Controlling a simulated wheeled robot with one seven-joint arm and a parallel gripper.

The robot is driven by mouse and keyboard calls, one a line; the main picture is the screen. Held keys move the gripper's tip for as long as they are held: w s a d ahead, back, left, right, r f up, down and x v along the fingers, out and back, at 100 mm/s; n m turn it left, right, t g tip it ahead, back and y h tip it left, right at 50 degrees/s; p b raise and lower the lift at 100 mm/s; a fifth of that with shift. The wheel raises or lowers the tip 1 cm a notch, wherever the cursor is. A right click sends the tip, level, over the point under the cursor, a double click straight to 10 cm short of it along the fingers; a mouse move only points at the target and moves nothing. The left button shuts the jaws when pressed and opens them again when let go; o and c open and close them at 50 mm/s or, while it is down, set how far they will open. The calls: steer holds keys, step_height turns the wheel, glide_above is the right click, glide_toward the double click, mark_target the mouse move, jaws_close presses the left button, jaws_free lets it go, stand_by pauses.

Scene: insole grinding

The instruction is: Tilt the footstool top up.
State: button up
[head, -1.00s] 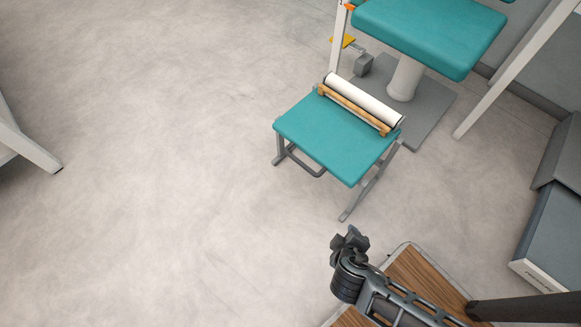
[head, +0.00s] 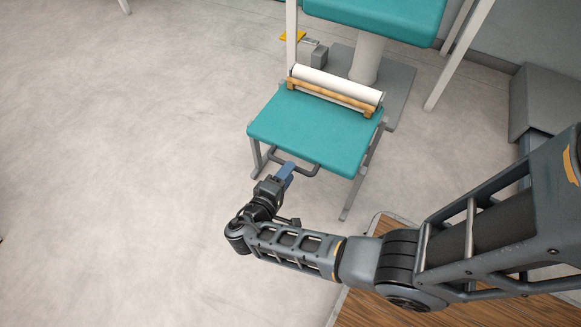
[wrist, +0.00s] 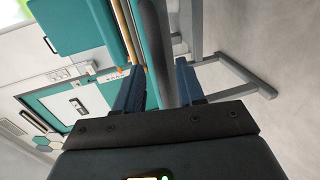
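The footstool has a teal padded top (head: 315,128) that lies about level on a grey metal frame. A dark grey bar (head: 312,171) runs under its front edge. My gripper (head: 288,170) is at this front bar, just below the edge of the top. In the wrist view its two blue fingers (wrist: 160,88) are apart, and the bar (wrist: 152,45) runs between them. I cannot tell whether either finger touches it. The teal edge of the top (wrist: 133,28) shows just left of the bar, and a grey leg (wrist: 195,32) to the right.
A white paper roll (head: 338,84) in a wooden holder (head: 330,92) lies along the top's back edge. Behind stands a teal chair (head: 375,20) on a grey base plate. A wooden surface (head: 400,300) is under my arm. The floor at left is clear.

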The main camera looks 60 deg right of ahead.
steer(key=shift+x, duration=1.9)
steer(key=shift+c, duration=0.5)
jaws_close()
